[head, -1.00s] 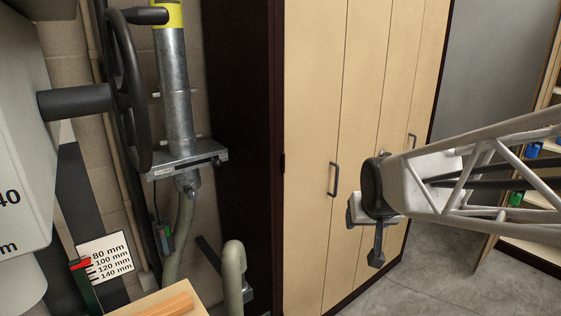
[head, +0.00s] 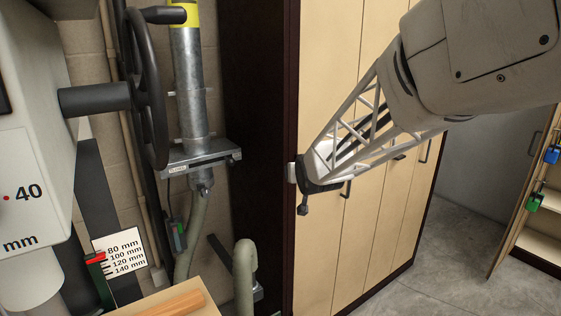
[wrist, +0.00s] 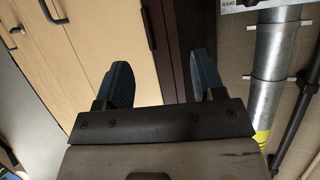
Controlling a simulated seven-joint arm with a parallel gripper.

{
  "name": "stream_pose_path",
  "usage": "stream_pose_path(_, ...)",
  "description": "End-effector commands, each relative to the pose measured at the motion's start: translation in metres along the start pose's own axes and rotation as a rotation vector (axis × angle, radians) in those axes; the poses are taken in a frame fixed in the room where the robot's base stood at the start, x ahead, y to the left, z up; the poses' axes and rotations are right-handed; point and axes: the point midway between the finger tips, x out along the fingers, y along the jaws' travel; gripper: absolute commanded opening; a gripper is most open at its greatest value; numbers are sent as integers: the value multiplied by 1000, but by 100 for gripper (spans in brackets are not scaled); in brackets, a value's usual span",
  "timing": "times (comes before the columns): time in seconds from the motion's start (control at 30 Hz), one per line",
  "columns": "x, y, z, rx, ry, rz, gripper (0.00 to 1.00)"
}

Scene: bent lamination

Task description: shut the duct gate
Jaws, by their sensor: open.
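The duct gate (head: 203,157) is a flat grey metal slide across the round metal duct (head: 190,95), left of the tall cabinet in the head view. Its plate sticks out from the duct, with a small label on its front edge. Part of the gate shows at the top right of the wrist view (wrist: 250,4), where the label looks upside down and is too small to read surely. My gripper (head: 297,190) is in front of the cabinet, right of the gate and apart from it. In the wrist view its two blue fingers (wrist: 163,75) are spread, with nothing between them.
A dark handwheel (head: 145,90) and grey machine (head: 30,150) stand left of the duct. A flexible hose (head: 197,235) hangs below the gate. The cabinet's doors (head: 320,260) are behind my gripper. Wood lies on a board (head: 165,305) at the bottom.

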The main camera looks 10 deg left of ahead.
Motion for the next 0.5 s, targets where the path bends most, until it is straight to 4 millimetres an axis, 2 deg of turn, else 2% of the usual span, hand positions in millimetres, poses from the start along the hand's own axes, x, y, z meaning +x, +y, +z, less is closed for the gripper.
stream_pose_path(0.1, 29, -22, -5, -7, 54, -34, 63)
stream_pose_path(0.5, 105, -93, -15, -22, 232, -143, 63)
